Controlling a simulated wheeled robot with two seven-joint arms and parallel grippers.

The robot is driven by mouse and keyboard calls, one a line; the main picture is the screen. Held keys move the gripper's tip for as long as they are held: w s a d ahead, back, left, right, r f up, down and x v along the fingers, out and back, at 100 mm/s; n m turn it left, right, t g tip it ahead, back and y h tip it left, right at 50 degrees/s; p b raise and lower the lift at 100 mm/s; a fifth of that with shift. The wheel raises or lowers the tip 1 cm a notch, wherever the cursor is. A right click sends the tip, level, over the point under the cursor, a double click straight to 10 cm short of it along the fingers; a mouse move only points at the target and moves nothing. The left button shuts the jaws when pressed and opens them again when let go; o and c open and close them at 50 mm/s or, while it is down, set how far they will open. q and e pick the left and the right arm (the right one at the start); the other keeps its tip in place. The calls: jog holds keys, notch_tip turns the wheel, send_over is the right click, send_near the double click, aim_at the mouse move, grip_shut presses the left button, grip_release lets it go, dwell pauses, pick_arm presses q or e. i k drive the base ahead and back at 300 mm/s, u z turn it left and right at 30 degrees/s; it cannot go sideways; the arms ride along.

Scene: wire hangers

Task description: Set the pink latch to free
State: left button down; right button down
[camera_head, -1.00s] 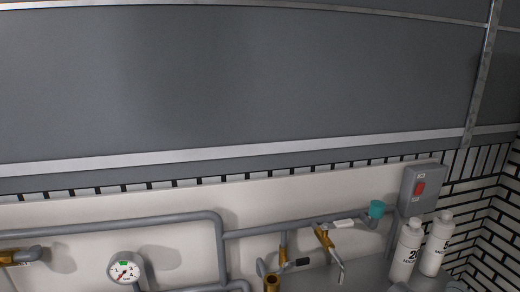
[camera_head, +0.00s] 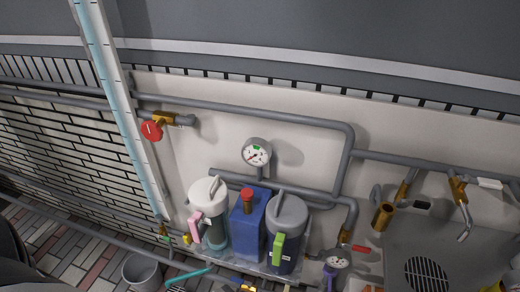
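A pink latch-like part (camera_head: 196,227) sits on the left side of a white-topped canister (camera_head: 209,192) in the lower middle of the head view. The canister has a lever on its lid and a clear, teal-tinted lower body. The pink part is small here, and I cannot tell which setting it is in. Neither of my grippers is in view.
A blue box (camera_head: 249,225) with a red knob and a grey canister (camera_head: 287,222) with a green latch (camera_head: 278,250) stand just right. A pressure gauge (camera_head: 257,153) and pipes are above. A grey bucket (camera_head: 142,271) stands lower left. A tall clear tube (camera_head: 118,105) rises at left.

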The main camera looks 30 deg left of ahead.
aim_at(193, 223)
jog(key=u, duration=2.95)
jog(key=k, duration=0.5)
jog(key=z, duration=1.4)
jog(key=i, duration=0.5)
